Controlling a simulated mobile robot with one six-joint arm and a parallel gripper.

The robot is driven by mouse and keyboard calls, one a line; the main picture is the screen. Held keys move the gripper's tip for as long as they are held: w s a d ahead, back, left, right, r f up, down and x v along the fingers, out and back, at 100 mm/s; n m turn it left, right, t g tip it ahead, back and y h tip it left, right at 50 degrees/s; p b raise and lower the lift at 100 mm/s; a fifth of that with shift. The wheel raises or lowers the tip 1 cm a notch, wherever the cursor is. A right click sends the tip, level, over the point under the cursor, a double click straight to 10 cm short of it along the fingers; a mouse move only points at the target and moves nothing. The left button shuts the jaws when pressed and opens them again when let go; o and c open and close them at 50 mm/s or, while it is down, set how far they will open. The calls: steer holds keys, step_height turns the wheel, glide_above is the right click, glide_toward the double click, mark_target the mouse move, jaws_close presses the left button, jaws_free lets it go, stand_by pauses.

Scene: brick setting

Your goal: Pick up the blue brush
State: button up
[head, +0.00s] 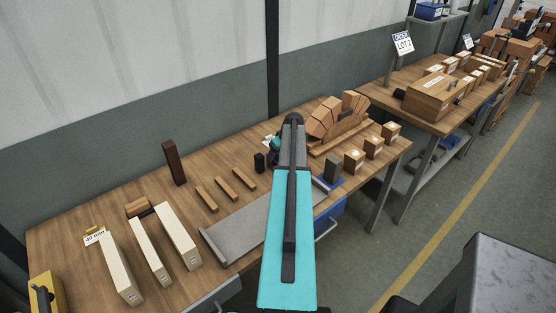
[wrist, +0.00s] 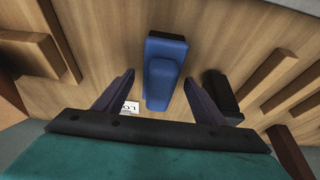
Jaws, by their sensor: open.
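The blue brush (wrist: 165,72) shows in the wrist view as a blue block-like piece with a longer rounded part, lying on the wooden bench. My gripper (wrist: 159,78) is open, with one finger on each side of the brush and a gap on both sides. It does not hold the brush. I cannot tell how far above the bench the fingertips are. In the head view my arm hides the brush and most of the gripper.
A black block (wrist: 222,92) stands close to the right finger. A white card (wrist: 130,107) lies by the left finger. The wooden bench (head: 80,226) also bears a brick arch (head: 336,118), several small blocks and long pale bars (head: 120,268). A grey tray (head: 236,230) lies at the front.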

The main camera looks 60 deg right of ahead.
steer(key=c, duration=1.2)
steer(key=shift+r, duration=0.15)
steer(key=shift+c, duration=0.2)
steer(key=shift+r+b, duration=1.9)
steer(key=shift+r, duration=3)
